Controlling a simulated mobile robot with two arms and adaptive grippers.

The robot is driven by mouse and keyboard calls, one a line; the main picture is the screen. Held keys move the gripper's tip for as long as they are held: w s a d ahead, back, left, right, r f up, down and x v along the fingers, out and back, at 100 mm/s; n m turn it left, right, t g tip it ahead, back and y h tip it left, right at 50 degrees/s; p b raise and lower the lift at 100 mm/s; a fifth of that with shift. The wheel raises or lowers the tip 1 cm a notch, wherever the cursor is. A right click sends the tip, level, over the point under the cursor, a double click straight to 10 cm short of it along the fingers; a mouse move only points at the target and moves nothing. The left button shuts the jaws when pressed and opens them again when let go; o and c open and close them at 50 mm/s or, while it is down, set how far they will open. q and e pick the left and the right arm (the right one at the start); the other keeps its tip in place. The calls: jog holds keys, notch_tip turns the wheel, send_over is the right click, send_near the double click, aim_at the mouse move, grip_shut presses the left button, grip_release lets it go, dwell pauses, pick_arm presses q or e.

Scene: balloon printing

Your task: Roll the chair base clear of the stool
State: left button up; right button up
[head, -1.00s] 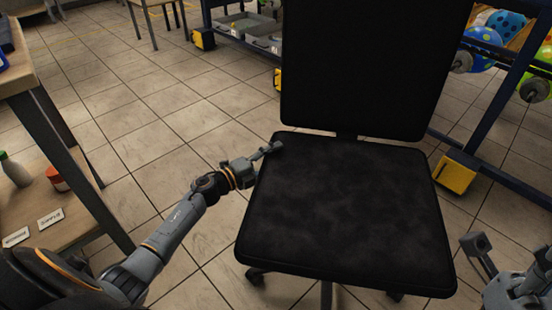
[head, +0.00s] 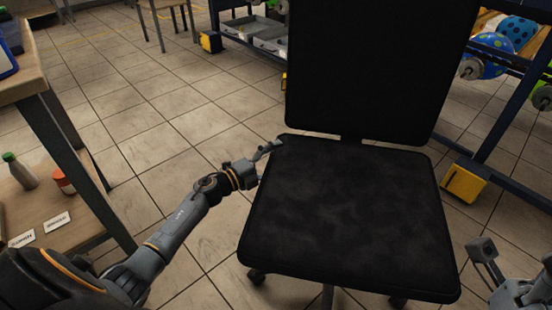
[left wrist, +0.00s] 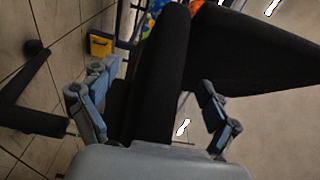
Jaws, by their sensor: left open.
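The black office chair stands in front of me, with its seat (head: 345,215) low and its backrest (head: 375,70) at the far side. My left gripper (head: 268,150) is at the seat's left far corner. In the left wrist view its fingers (left wrist: 158,105) are spread, with the dark cushion edge (left wrist: 165,80) between them; I cannot tell whether they touch it. My right gripper (head: 510,262) is open and apart from the chair, partly cut off. I cannot identify the stool for certain.
A wooden workbench (head: 60,80) with a lower shelf holding bottles stands at the left. A small wooden-topped piece with dark legs (head: 158,22) stands at the back. A blue rack's yellow foot (head: 463,183) is close to the chair's right. Tiled floor (head: 140,150) is clear left of the chair.

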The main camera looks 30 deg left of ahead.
pick_arm(q)
jog(key=shift+d, duration=0.1)
jog(key=shift+s, duration=0.35)
jog(key=v, duration=1.1)
jog(key=shift+a, duration=0.25)
jog(key=shift+s, duration=0.2)
